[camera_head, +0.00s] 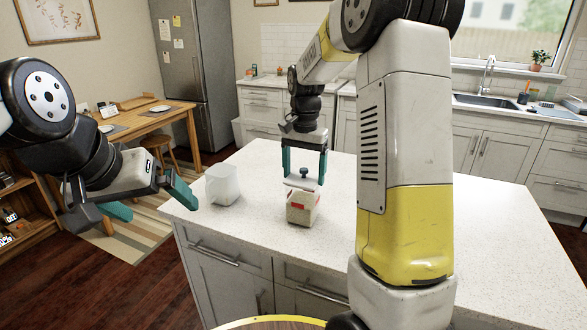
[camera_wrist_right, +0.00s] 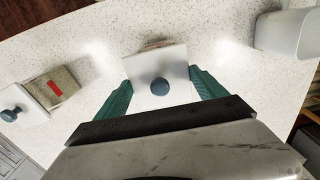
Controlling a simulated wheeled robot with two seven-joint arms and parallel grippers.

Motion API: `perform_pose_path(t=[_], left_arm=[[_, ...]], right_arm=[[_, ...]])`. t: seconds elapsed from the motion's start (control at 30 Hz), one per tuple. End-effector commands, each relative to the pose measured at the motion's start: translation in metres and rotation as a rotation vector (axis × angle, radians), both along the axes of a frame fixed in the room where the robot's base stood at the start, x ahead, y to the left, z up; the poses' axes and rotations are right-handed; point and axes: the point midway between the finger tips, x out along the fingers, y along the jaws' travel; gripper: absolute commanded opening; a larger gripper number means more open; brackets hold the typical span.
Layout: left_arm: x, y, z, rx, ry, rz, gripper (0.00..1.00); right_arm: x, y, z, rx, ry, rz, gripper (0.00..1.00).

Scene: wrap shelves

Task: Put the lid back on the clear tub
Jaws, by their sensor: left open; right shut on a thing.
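The clear tub (camera_head: 302,210), with pale contents and a red mark, stands upright on the island's worktop in the head view. My right gripper (camera_head: 304,178) is directly above it, fingers pointing down, shut on the white lid (camera_wrist_right: 146,66) with its dark blue-grey knob (camera_wrist_right: 160,87). The lid is over the tub's top; I cannot tell whether it touches the rim. In the wrist view the lid hides most of the tub, with only a brownish edge (camera_wrist_right: 155,43) showing. My left gripper (camera_head: 150,201) is open and empty, left of the worktop.
A whitish translucent container (camera_head: 222,184) stands left of the tub. The wrist view shows another lidded container (camera_wrist_right: 53,88) with a red mark at left; it does not show in the head view. The worktop (camera_head: 255,245) is otherwise largely clear.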

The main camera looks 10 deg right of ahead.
Motion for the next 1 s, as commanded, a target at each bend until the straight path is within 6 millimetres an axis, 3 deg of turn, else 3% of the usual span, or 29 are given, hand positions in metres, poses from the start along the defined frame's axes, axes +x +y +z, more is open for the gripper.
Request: perform_pose_path(t=[1.0], left_arm=[[0.0,0.0,0.0,0.0,0.0,0.0,0.99]], right_arm=[[0.0,0.0,-0.0048,0.0,0.0,0.0,0.42]])
